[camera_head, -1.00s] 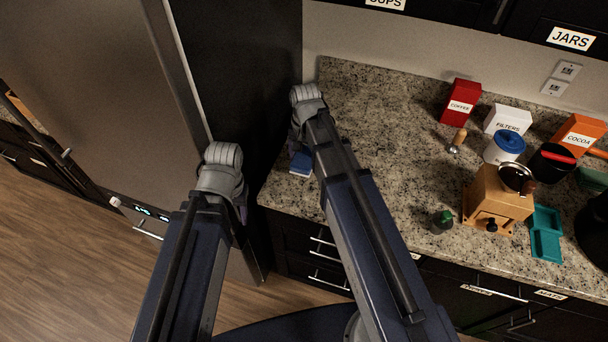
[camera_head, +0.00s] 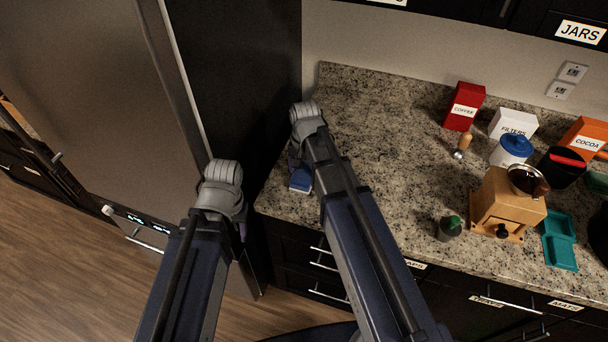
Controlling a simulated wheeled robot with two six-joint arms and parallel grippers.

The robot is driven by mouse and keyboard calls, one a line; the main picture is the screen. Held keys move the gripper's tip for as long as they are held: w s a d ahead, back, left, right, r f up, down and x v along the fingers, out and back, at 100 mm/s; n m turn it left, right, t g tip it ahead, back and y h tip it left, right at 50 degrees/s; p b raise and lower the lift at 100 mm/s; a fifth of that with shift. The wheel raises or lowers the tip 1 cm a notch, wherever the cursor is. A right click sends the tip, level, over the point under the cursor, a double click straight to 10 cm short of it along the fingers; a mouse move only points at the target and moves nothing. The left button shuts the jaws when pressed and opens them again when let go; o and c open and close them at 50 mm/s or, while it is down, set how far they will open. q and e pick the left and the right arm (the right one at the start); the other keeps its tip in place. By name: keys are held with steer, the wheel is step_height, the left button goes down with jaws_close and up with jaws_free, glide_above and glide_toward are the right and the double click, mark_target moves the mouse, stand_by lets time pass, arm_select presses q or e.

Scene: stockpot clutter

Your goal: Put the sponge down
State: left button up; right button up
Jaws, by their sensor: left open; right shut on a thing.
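The sponge (camera_head: 300,181) is blue with a pale lower edge and shows just below my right wrist, over the left end of the granite counter. My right gripper (camera_head: 295,163) is shut on it, with the fingers mostly hidden behind my own wrist. I cannot tell whether the sponge touches the counter. My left gripper (camera_head: 241,226) is open and empty, left of the counter in front of the fridge side. Its fingers are mostly hidden by my wrist.
The counter (camera_head: 385,130) is bare around the middle and back left. A wooden grinder (camera_head: 497,205), a dark jar with a green top (camera_head: 449,229), a teal tray (camera_head: 557,240) and a red coffee box (camera_head: 464,107) stand to the right. The fridge (camera_head: 90,90) is at left.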

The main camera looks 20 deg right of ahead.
mark_target(304, 173)
steer(key=shift+f, duration=0.2)
steer(key=o, duration=1.1)
steer(key=shift+r, duration=0.15)
step_height(304, 173, up, 12)
steer(key=p, duration=1.2)
steer(key=s+a+n, duration=0.3)
steer(key=s, duration=0.1)
steer(key=s+a+n+h, duration=0.1)
steer(key=s+a+n, duration=0.3)
steer(key=s, duration=0.1)
steer(key=s+a+n, duration=0.3)
steer(key=s, duration=0.2)
steer(key=shift+s+a+r+n, duration=0.1)
steer(key=shift+s+a+n, duration=0.05)
steer(key=shift+a+n, duration=0.15)
